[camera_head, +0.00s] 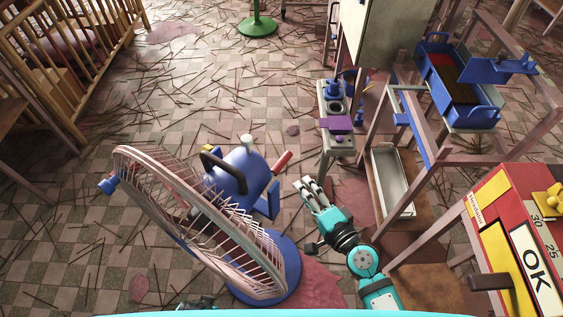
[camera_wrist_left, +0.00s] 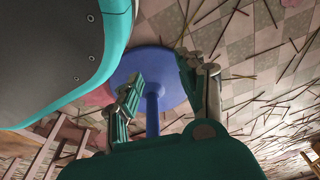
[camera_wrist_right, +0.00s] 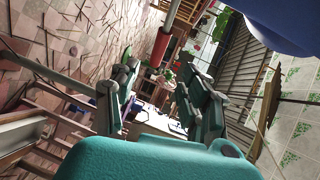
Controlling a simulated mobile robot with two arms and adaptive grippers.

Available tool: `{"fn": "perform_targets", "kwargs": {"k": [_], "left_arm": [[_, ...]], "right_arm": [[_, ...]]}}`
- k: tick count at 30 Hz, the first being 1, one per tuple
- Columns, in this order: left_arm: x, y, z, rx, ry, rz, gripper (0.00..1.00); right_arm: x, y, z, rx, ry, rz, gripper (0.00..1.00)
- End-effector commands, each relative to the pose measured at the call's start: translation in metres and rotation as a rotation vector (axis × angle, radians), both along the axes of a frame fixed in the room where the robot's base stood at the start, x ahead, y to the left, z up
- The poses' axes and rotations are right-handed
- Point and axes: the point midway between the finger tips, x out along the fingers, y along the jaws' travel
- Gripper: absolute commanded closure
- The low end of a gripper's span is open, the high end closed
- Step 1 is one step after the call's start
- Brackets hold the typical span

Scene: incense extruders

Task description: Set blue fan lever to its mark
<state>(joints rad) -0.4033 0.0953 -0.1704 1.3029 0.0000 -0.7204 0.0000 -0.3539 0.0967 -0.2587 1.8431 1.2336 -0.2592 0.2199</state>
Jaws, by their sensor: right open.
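The blue fan (camera_head: 239,170) stands on the floor left of centre in the head view, with a pale wire cage, black handle and round blue base (camera_head: 290,262). A lever with a red grip (camera_head: 283,161) sticks out from the motor's right side. My right gripper (camera_head: 309,186) is open and empty, right of the lever and apart from it. The red grip also shows beyond the fingers in the right wrist view (camera_wrist_right: 160,46). My left gripper (camera_wrist_left: 158,80) is open and empty; the fan's base and post (camera_wrist_left: 152,115) show beyond it. I cannot make out the mark.
A narrow stand with a purple block (camera_head: 336,123) and a wooden frame with a blue machine (camera_head: 460,85) stand to the right. A red and yellow panel marked OK (camera_head: 530,262) is at lower right. Sticks litter the tiled floor; its left middle has free room.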

Motion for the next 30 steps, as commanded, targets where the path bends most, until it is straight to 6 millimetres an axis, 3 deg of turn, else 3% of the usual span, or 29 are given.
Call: {"fn": "perform_targets", "kwargs": {"k": [6, 15, 21, 30], "left_arm": [[-0.004, 0.000, -0.005, 0.000, 0.002, -0.001, 0.60], [0.005, -0.001, 0.003, -0.001, -0.006, 0.001, 0.60], [0.010, -0.002, 0.009, -0.002, -0.009, 0.002, 0.60], [0.011, -0.002, 0.012, -0.002, -0.013, 0.001, 0.60]], "right_arm": [[0.044, 0.025, -0.008, 0.002, -0.002, -0.001, 0.54], [0.091, 0.053, -0.019, -0.001, -0.002, 0.000, 0.54], [0.106, 0.061, -0.022, -0.003, -0.001, 0.001, 0.54], [0.108, 0.062, -0.022, -0.003, -0.001, 0.001, 0.54]]}}
